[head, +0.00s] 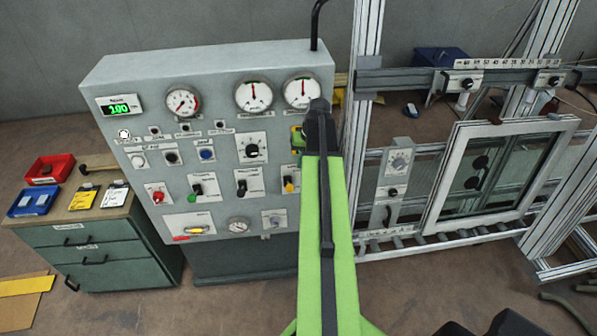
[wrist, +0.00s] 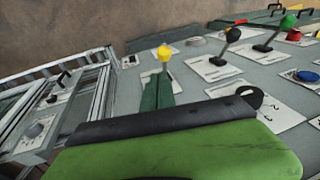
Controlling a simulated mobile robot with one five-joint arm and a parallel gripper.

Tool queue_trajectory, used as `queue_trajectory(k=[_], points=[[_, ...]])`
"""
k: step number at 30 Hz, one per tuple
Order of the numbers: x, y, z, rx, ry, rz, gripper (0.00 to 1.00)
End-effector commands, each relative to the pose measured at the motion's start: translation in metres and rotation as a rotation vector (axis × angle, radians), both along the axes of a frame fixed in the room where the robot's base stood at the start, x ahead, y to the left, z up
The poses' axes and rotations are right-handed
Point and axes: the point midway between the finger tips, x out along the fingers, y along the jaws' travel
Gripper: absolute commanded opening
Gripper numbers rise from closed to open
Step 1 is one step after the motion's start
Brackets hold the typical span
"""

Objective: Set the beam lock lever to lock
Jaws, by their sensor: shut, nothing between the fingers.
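Three levers stand in a row on the grey control panel (head: 215,110). One has a yellow knob (head: 288,187), one a black knob (head: 241,188) and one a green knob (head: 193,198). Their labels are too small to read, so I cannot tell which is the beam lock. In the wrist view the yellow knob (wrist: 164,53) is straight ahead, just beyond my gripper (wrist: 157,92), which is shut and empty. A gap or contact between them cannot be judged. In the head view my gripper (head: 318,122) is in front of the panel's upper right, mostly hidden by my arm.
A black rotary knob (head: 252,150) is above the levers; it is close on the right in the wrist view (wrist: 249,97). An aluminium frame with a window (head: 497,170) stands right of the panel. A drawer cabinet (head: 97,255) with trays stands left.

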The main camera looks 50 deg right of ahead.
Motion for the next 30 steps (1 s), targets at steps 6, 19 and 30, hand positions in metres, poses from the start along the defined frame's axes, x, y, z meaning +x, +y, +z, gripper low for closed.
queue_trajectory(k=[6,19,30], points=[[0.007,0.002,-0.035,0.000,0.000,0.001,0.00],[0.022,0.008,-0.096,0.000,0.000,0.002,0.00],[0.023,0.008,-0.094,-0.003,-0.002,0.005,0.00]])
